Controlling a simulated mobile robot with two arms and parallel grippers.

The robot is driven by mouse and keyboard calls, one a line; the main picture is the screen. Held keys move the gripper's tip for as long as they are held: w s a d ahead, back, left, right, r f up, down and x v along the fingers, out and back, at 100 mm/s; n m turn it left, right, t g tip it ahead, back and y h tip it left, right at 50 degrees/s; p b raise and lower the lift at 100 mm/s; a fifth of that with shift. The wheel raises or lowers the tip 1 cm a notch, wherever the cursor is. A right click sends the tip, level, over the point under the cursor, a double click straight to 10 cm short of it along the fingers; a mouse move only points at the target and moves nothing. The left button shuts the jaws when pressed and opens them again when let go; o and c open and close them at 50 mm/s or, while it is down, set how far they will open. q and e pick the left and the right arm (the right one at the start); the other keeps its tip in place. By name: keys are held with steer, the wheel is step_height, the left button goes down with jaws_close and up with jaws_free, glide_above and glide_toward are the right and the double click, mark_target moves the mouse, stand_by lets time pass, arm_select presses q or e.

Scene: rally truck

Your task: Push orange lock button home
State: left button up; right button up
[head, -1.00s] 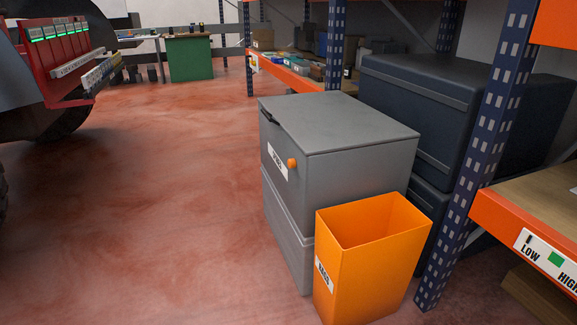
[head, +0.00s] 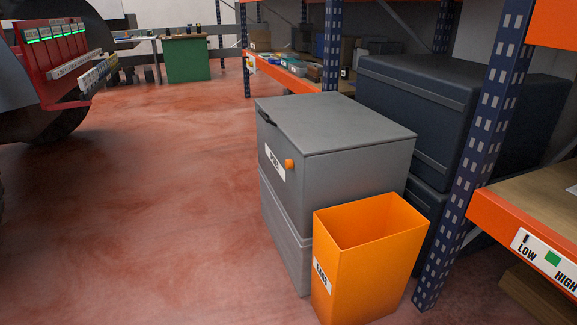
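The orange lock button (head: 289,164) is a small round knob. It sticks out from the front face of the grey lidded box (head: 345,165), just right of a white label (head: 275,163). The lid looks shut, with a dark latch or handle (head: 266,119) at its front edge. The box stands on another grey box (head: 281,225). Neither of my grippers shows in the head view.
An open orange bin (head: 366,262) stands close to the right of the grey boxes. Dark cases (head: 415,100) and a blue rack post (head: 468,165) are behind. An orange-edged shelf (head: 520,230) juts in at right. The red floor (head: 150,215) at left is clear.

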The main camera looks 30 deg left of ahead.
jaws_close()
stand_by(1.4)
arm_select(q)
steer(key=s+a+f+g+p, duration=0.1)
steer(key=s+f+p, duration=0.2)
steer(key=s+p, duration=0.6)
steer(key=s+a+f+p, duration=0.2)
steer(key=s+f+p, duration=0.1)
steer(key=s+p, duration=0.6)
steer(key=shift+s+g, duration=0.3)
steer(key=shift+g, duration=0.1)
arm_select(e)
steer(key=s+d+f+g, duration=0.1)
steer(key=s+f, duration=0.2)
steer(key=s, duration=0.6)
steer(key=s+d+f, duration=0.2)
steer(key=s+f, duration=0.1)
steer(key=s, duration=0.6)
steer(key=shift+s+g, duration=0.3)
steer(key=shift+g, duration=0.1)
